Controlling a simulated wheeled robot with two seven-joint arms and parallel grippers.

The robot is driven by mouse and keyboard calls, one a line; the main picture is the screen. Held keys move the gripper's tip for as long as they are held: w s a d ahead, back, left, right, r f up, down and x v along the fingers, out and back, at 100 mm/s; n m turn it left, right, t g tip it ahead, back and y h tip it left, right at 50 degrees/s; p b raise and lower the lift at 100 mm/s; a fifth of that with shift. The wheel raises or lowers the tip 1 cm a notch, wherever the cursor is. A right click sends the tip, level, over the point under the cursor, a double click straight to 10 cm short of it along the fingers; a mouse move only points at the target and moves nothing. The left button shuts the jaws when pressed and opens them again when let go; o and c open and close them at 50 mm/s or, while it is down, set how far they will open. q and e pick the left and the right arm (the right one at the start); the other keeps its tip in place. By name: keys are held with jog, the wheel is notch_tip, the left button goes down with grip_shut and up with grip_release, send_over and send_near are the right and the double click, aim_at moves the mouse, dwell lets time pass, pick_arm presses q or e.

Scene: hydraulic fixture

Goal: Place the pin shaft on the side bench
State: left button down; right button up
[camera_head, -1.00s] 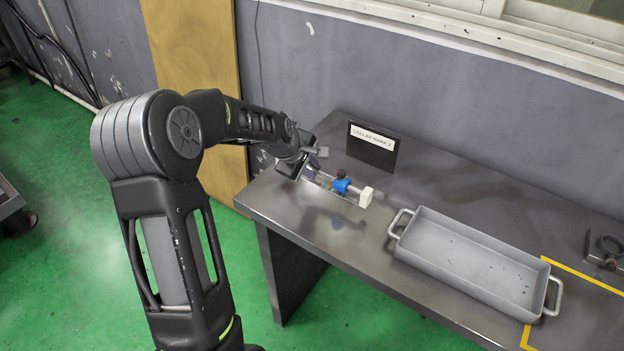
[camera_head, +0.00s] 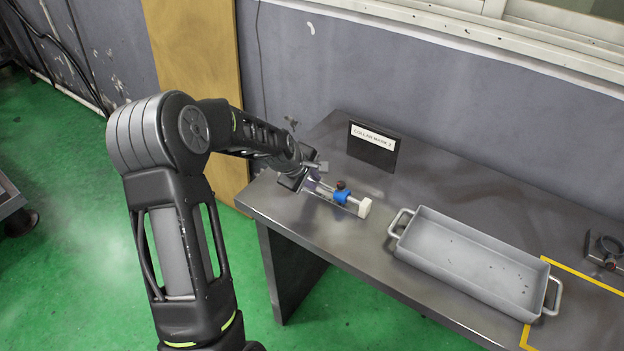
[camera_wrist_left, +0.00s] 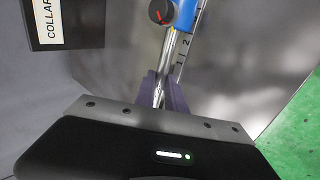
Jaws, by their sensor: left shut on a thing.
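The pin shaft (camera_head: 327,189) is a thin shiny metal rod. It carries a blue collar (camera_head: 343,197) with a dark knob, and a white block (camera_head: 364,208) is at its far end. My left gripper (camera_head: 313,182) is shut on the near end of the rod, over the left end of the grey side bench (camera_head: 300,215). The rod lies low over the bench top; I cannot tell if it touches. In the left wrist view the purple fingers (camera_wrist_left: 161,91) close around the rod (camera_wrist_left: 167,55), beside a numbered scale strip (camera_wrist_left: 184,52). My right gripper is out of view.
A dark sign (camera_head: 373,148) reading "COLLAR MARK 2" stands behind the rod. A grey tray (camera_head: 470,282) with two handles sits to the right. Yellow tape (camera_head: 580,275) and a dark clamp-like part (camera_head: 605,250) lie farther right. Bare bench lies in front of the rod.

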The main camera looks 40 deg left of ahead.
pick_arm(q)
jog(key=c, duration=1.4)
grip_release()
jog(key=shift+f, duration=0.1)
jog(key=b+v, duration=0.1)
jog(key=v, duration=1.1)
jog(key=shift+r, duration=0.25)
